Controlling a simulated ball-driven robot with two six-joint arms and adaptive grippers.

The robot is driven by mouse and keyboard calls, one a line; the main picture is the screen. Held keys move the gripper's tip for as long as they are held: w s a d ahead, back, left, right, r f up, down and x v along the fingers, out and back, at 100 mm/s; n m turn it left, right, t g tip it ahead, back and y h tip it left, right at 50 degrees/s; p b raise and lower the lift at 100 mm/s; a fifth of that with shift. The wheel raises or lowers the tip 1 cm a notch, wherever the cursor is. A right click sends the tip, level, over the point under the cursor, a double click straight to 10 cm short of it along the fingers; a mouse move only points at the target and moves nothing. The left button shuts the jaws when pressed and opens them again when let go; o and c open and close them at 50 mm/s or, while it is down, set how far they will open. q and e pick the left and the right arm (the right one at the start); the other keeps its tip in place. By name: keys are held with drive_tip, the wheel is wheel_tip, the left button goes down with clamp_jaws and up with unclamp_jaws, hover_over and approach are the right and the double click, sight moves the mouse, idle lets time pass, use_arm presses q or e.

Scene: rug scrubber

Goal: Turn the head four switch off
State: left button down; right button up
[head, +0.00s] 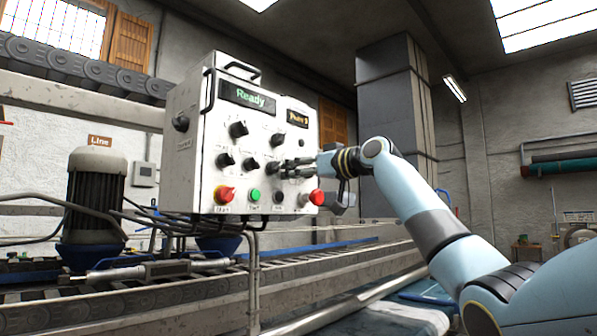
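The white control box (190,150) carries several black rotary switches on its front. Their small labels are too small to read, so I cannot tell which is head four. My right gripper (288,168) reaches in from the right, its fingers pointing left at the front of the box. Its fingertips are at or very near a black switch (272,168) in the lower row, at that row's right. The fingers partly cover this area, and I cannot tell whether they touch or grip the switch. My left gripper is not in view.
Other black switches (238,129) sit left and above. Below are a red knob (225,194), a green button (254,195) and a red button (317,197). The display (248,96) reads "Ready". A motor (97,190) and conveyor rails stand left and below.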

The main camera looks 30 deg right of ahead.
drive_tip(key=shift+r, duration=0.1)
drive_tip(key=v, duration=1.2)
